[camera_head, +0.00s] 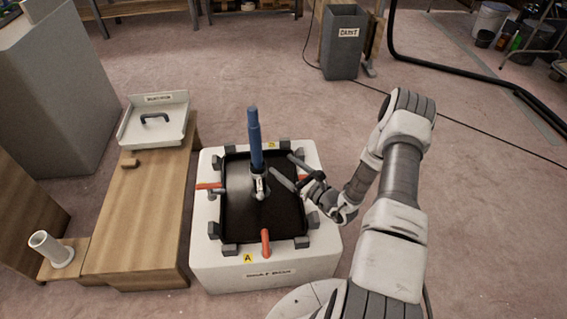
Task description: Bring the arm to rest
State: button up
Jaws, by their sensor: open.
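My arm reaches in from the lower right, bent at the elbow. My gripper (281,163) is over the right part of the black recessed panel (238,222). Its two grey fingers are apart and point up and left, with nothing seen between them. A blue upright post (255,140) stands in a pale metal fitting (259,186) near the panel's middle, just left of the fingertips. I cannot tell whether a finger touches it.
The panel sits in a white block (205,265) with grey clamps around its edge and orange handles (265,243). A grey bin (343,50) stands behind.

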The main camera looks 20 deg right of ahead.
jog(key=shift+r, duration=0.15)
jog(key=s+a+r+n+g+y, duration=0.3)
jog(key=a+r+n+g+y, duration=0.6)
jog(key=r, duration=0.7)
jog(key=s+a+r+n+g+h, duration=0.3)
jog(key=s+r+n+g+h, duration=0.15)
jog(key=s+n, duration=0.25)
jog(key=s+a+r+n+g+h, duration=0.3)
jog(key=s+a+r+n, duration=0.1)
jog(key=s+r+n, duration=0.3)
jog(key=s+d+r+n+t+h, duration=0.6)
jog(key=s+d+r+n+h, duration=0.25)
jog(key=s, duration=0.25)
notch_tip(320, 180, up, 22)
jog(key=p, duration=2.3)
jog(key=shift+s+d+r+m+h, duration=0.2)
jog(key=shift+d+r+m+h, duration=0.05)
jog(key=shift+d+m+h, duration=0.15)
